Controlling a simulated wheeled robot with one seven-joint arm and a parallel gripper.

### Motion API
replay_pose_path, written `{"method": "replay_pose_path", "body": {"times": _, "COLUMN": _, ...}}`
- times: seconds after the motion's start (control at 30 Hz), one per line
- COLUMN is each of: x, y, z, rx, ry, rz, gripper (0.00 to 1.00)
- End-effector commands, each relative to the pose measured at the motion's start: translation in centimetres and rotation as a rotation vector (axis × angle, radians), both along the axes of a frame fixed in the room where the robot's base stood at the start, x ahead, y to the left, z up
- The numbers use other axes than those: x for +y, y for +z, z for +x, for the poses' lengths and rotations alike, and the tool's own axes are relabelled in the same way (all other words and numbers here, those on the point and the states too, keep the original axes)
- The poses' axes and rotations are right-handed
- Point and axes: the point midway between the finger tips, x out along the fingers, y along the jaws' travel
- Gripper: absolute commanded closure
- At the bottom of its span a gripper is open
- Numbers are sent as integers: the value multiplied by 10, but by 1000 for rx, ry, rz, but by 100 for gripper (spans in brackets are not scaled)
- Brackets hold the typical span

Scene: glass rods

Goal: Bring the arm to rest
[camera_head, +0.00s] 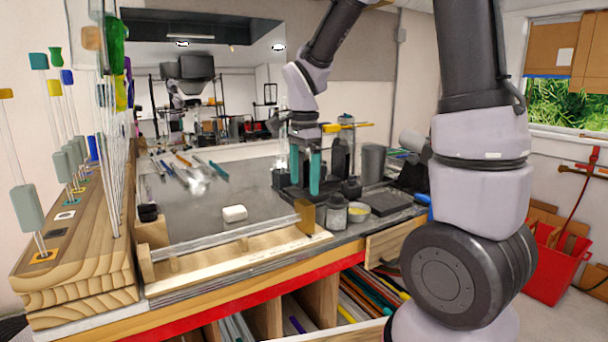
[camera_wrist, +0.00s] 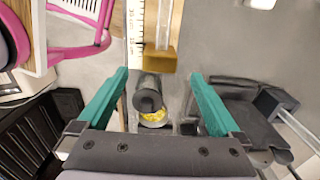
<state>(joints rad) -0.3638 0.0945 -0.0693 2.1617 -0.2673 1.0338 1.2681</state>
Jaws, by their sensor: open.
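My gripper (camera_head: 305,172) has two teal fingers and points down above the right part of the dark worktop (camera_head: 240,195). In the wrist view my gripper (camera_wrist: 160,100) is open, with its fingers wide apart and nothing held between them. A dark-capped bottle (camera_wrist: 148,95) and a yellow-filled dish (camera_wrist: 154,117) show below, between the fingers in that view. In the head view the bottle (camera_head: 336,212) and the dish (camera_head: 358,210) stand near the worktop's front edge, right of the gripper.
A glass rod (camera_head: 220,236) lies along a wooden holder at the front edge. A wooden rack (camera_head: 75,250) with upright rods stands at left. A white block (camera_head: 234,213) lies on the worktop. A drawer (camera_head: 395,240) stands open below. A red bin (camera_head: 555,265) is on the floor.

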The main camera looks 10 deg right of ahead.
Motion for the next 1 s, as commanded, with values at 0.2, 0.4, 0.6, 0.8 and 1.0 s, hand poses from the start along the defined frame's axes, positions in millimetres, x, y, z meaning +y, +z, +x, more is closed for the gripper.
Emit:
{"method": "replay_pose_path", "body": {"times": 0.2, "x": 0, "y": 12, "z": 0, "rx": 0, "ry": 0, "rz": -1, "gripper": 0}}
{"method": "replay_pose_path", "body": {"times": 0.4, "x": 0, "y": 12, "z": 0, "rx": 1, "ry": 0, "rz": 0, "gripper": 0}}
{"method": "replay_pose_path", "body": {"times": 0.6, "x": -8, "y": 26, "z": -7, "rx": -35, "ry": 47, "rz": 24, "gripper": 0}}
{"method": "replay_pose_path", "body": {"times": 0.8, "x": -36, "y": 76, "z": -38, "rx": -197, "ry": 265, "rz": 83, "gripper": 0}}
{"method": "replay_pose_path", "body": {"times": 1.0, "x": -63, "y": 118, "z": -84, "rx": -410, "ry": 531, "rz": 60, "gripper": 0}}
